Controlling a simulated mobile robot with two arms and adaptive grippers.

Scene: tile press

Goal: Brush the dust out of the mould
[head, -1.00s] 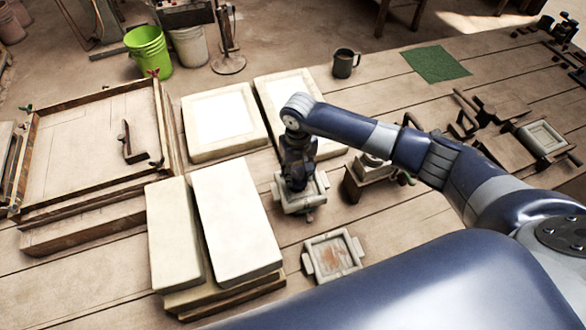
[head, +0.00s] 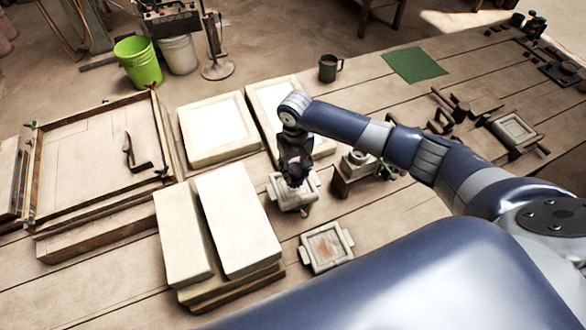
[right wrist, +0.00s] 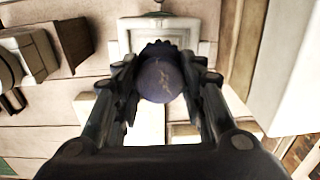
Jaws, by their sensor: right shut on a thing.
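A pale grey mould (head: 286,202) with side handles sits on the bench below my right gripper (head: 296,178). The right gripper is shut on a dark, round-topped thing (right wrist: 160,80), apparently the brush, with a dark ragged fringe along its far side. In the right wrist view the held thing covers much of the mould (right wrist: 205,30). I cannot tell whether it touches the mould or whether dust lies inside. My left gripper is not in view.
Stacked pale slabs (head: 238,220) stand close left of the moulds. A small wooden stand (head: 343,184) is close right. Pale square blocks (head: 217,130) lie behind, near a dark mug (head: 329,68). Tools and a green mat (head: 414,65) lie farther right.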

